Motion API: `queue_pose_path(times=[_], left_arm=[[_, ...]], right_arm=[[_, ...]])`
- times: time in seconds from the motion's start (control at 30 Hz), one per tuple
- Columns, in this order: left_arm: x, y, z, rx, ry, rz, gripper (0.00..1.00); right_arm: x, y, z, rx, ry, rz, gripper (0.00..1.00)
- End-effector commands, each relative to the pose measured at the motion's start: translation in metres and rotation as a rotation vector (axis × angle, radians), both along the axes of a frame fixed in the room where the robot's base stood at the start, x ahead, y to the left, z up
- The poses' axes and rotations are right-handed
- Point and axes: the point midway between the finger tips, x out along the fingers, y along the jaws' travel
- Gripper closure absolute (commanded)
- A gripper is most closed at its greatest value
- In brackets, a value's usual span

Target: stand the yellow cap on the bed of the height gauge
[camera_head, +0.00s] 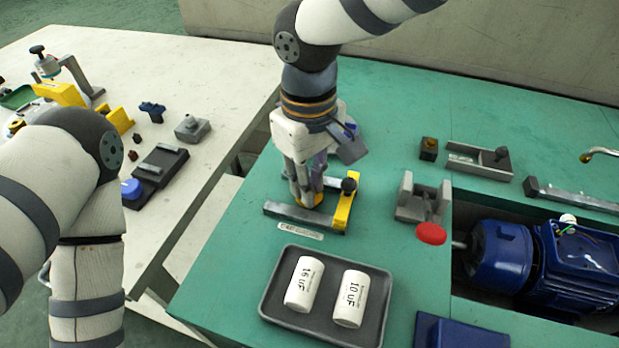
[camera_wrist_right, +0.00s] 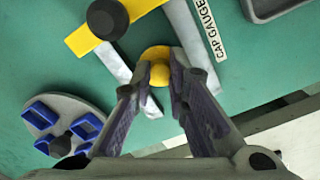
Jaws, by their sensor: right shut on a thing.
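My right gripper (camera_head: 308,194) points down over the height gauge and is shut on the yellow cap (camera_head: 317,202). The right wrist view shows the rounded cap (camera_wrist_right: 157,54) between the two fingertips (camera_wrist_right: 160,76). The height gauge has a yellow bar (camera_head: 343,212) with a black knob and a long grey bar (camera_head: 290,214) as its bed. In the right wrist view, the yellow bar (camera_wrist_right: 85,40) and grey bars lie around the cap. I cannot tell whether the cap touches the bed. My left arm is at the left; its gripper is out of frame.
The gauge's label plate (camera_head: 300,231) lies in front of it. A dark tray (camera_head: 268,303) with two white cylinders is nearer. A grey fixture (camera_head: 420,198) and a red disc (camera_head: 431,234) stand to the right. Blue motor (camera_head: 500,255) further right.

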Motion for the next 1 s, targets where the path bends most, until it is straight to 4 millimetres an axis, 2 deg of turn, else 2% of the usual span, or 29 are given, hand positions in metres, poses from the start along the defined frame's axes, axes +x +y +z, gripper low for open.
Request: queue_pose_path(times=[0.37, 0.4, 0.47, 0.7, 0.83, 1.0], left_arm=[[0.0007, 0.0, 0.0007, 0.0, -0.003, 0.0, 0.6], [0.0007, 0.0, 0.0007, 0.0, -0.003, 0.0, 0.6], [0.0007, 0.0, 0.0007, 0.0, -0.003, 0.0, 0.6], [0.0006, 0.0, 0.0007, 0.0, -0.002, 0.0, 0.6], [0.0006, 0.0, 0.0007, 0.0, -0.002, 0.0, 0.6], [0.0007, 0.0, 0.0006, 0.0, -0.002, 0.0, 0.6]], right_arm=[[-0.0001, 0.0001, -0.0016, 0.0, 0.0, 0.0, 1.0], [-0.0001, 0.0001, -0.0016, 0.0, 0.0, 0.0, 0.76], [-0.0001, 0.0001, -0.0016, 0.0, 0.0, 0.0, 0.62], [-0.0003, 0.0001, -0.002, 0.0, 0.001, 0.0, 0.62], [-0.0004, 0.0001, -0.0021, 0.0, 0.001, 0.0, 0.38], [-0.0003, 0.0001, -0.0019, -0.001, 0.001, 0.0, 0.38]])
